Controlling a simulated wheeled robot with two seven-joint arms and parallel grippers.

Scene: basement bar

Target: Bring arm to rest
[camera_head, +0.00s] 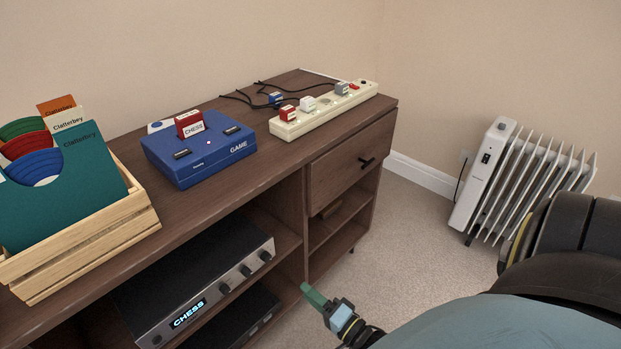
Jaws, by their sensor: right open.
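My right gripper (314,296) shows at the bottom centre of the head view, in front of the cabinet's lower right part. Its green fingertip points up and left. The gripper is open, and I see nothing held in it. My right arm comes in from the lower right. My left gripper is out of view.
A wooden cabinet (275,177) bears a crate (98,242) of record sleeves, a blue game console (199,152) with a red chess cartridge (189,123), and a power strip (325,110). An amplifier (205,287) sits on its shelf. A white heater (482,178) stands right. Carpet between is clear.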

